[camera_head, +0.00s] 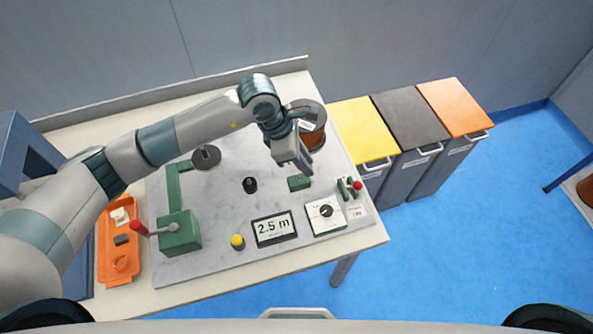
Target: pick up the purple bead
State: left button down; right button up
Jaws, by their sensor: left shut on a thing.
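No purple bead can be made out in the head view. My left gripper (306,170) reaches in from the left over the right part of the grey plate (215,225), fingers pointing down. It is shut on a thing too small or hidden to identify. The fingertips are just above and right of a small green block (298,183); I cannot tell whether they touch it. My right gripper is not in view.
A green crank unit (180,232), yellow button (237,241), "2.5 m" display (273,228), dial (326,212) and red-knobbed device (350,187) stand on the plate. An orange tray (104,240) lies left. Yellow (360,131), grey and orange bins stand right of the table.

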pick_arm(q)
jog(key=d+r+b, duration=0.4)
jog(key=d+r, duration=0.1)
jog(key=d, duration=0.4)
jog(key=shift+s+d+r, duration=0.25)
jog(key=shift+s+r, duration=0.1)
jog(key=shift+s, duration=0.1)
